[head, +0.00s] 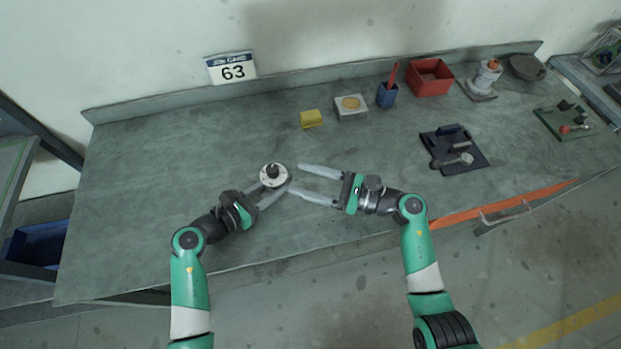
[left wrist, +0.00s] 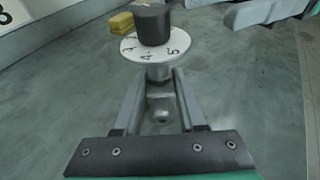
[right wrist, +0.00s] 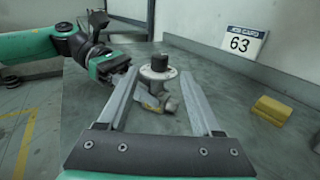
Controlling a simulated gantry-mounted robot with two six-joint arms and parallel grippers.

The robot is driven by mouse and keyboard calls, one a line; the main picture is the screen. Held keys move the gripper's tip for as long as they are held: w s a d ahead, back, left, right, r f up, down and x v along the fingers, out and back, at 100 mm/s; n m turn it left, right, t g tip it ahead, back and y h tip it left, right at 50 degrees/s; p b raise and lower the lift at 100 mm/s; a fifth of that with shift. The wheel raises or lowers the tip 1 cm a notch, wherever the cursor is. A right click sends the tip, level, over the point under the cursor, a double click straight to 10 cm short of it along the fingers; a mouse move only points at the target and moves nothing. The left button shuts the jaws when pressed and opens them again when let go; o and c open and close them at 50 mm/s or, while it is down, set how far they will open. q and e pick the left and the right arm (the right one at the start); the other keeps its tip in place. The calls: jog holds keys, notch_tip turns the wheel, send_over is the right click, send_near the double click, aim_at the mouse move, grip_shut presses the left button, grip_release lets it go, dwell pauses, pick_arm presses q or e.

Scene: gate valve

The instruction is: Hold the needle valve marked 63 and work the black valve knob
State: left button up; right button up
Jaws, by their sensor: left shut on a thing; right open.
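The needle valve (head: 274,181) has a round white dial with numbers and a black knob (head: 272,170) on top. In the left wrist view the dial (left wrist: 150,49) and black knob (left wrist: 154,24) stand upright beyond my fingers. My left gripper (head: 275,194) is shut on the valve's body below the dial. My right gripper (head: 296,179) is open, its fingertips pointing at the valve from the right. In the right wrist view the valve body (right wrist: 155,93) shows between and beyond the open fingers. I cannot read a 63 on the valve itself.
A job card (head: 231,68) reading 63 stands at the back wall. A yellow block (head: 311,118), a square plate with a yellow disc (head: 351,107), a blue cup (head: 387,96) and a red bin (head: 430,78) sit behind. A dark tray (head: 471,165) lies right. The table's left is clear.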

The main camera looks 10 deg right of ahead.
jog(key=shift+s+d, duration=0.35)
jog(key=shift+d, duration=0.15)
jog(key=shift+w+d, duration=0.1)
jog(key=shift+w, duration=0.15)
jog(key=w+d+r+m+t+h, duration=0.4)
jog(key=d+t+h, duration=0.2)
jog(key=d, duration=0.1)
jog(key=w+d+r+m+t+h, duration=0.3)
jog(key=w+d+r+t+h, duration=0.1)
jog(key=d+t+h, duration=0.15)
jog(key=m+g+h, duration=0.3)
jog(key=m+h, duration=0.1)
jog(key=m, duration=0.1)
send_near(273, 176)
jog(key=w, duration=1.1)
jog(key=shift+w+d, duration=0.15)
jog(key=shift+w, duration=0.1)
